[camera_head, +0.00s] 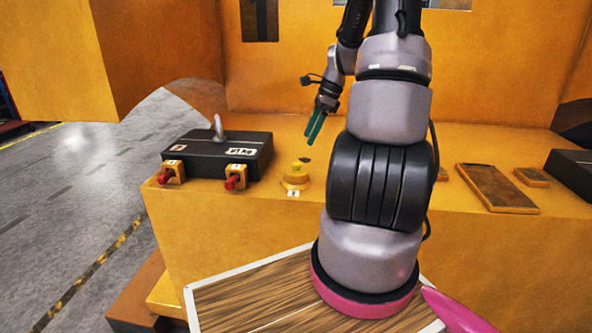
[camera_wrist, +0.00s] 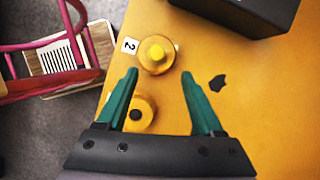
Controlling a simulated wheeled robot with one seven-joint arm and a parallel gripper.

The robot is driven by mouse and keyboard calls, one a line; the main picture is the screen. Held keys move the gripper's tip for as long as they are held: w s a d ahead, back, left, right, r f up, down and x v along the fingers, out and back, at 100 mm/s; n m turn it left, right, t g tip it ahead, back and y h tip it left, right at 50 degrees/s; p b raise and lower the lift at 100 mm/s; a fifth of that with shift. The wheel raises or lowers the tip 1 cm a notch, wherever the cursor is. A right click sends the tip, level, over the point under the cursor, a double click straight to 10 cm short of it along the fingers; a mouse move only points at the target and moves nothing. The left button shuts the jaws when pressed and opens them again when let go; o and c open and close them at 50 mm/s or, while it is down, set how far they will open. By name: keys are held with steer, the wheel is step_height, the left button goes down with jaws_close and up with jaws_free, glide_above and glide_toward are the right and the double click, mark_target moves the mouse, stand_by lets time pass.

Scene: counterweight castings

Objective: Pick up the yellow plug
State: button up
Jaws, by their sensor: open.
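The yellow plug (camera_head: 295,174) stands on the orange worktop near its front edge, behind a small white number label (camera_head: 293,194). In the wrist view the plug (camera_wrist: 157,50) is a round piece with a bright yellow knob, just beyond my fingertips and beside a label reading 2 (camera_wrist: 129,46). My gripper (camera_head: 315,126) has green fingers, open and empty, pointing down above the worktop, behind and above the plug in the head view. In the wrist view the open fingers (camera_wrist: 160,74) are apart from the plug.
A second round yellow piece with a dark centre (camera_wrist: 138,115) is partly hidden by my left-hand finger. A black box (camera_head: 217,154) with a grey handle stands left, with two red-tipped yellow fittings (camera_head: 172,173) (camera_head: 236,177) before it. Flat plates (camera_head: 497,187) lie right.

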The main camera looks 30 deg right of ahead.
mark_target(297, 163)
steer(key=x, duration=1)
steer(key=shift+s+a, duration=0.2)
steer(key=shift+s, duration=0.05)
steer(key=shift+r, duration=0.1)
jaws_close()
